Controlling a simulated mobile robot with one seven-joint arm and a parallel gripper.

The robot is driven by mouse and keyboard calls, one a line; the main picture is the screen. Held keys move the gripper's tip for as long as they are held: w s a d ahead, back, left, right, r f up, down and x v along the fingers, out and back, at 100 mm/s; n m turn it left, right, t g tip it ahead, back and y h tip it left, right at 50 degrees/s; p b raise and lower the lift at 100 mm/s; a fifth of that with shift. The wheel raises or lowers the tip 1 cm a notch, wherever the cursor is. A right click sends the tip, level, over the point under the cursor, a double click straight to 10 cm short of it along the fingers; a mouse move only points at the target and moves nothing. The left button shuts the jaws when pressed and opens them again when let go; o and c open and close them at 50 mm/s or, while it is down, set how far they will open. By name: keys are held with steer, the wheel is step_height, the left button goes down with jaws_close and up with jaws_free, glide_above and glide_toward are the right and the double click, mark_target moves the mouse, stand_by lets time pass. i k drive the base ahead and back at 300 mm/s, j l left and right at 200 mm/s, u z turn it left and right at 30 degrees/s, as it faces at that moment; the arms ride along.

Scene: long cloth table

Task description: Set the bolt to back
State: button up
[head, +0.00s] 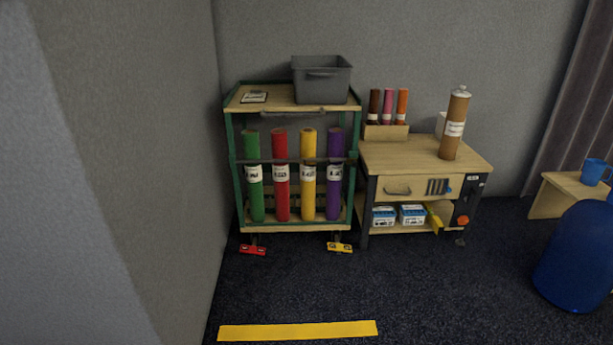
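Several upright rolls that look like cloth bolts stand in a green-framed wooden cart (236,165) against the back wall. They are a green roll (256,200), a red roll (281,205), a yellow roll (307,205) and a purple roll (333,205), each with a white label. A dark bar crosses in front of them. A brown roll (452,143) with a white label stands upright on the wooden bench (400,153) to the right. I cannot tell which one is the task's bolt. My gripper is not in view.
A grey bin (322,82) sits on the cart top. Small rolls stand in a wooden holder (386,132) at the bench's back. Red (252,250) and yellow (340,248) pedals show under the cart. A large blue rounded object (578,258) stands at right.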

mark_target(354, 162)
steer(key=i+l+u, duration=0.1)
steer(key=l, duration=0.35)
steer(key=i+l+u, duration=0.15)
steer(key=l, duration=0.25)
steer(key=i+l+u, duration=0.1)
steer(key=l, duration=0.4)
steer(key=i+l+u, duration=0.15)
steer(key=l, duration=0.3)
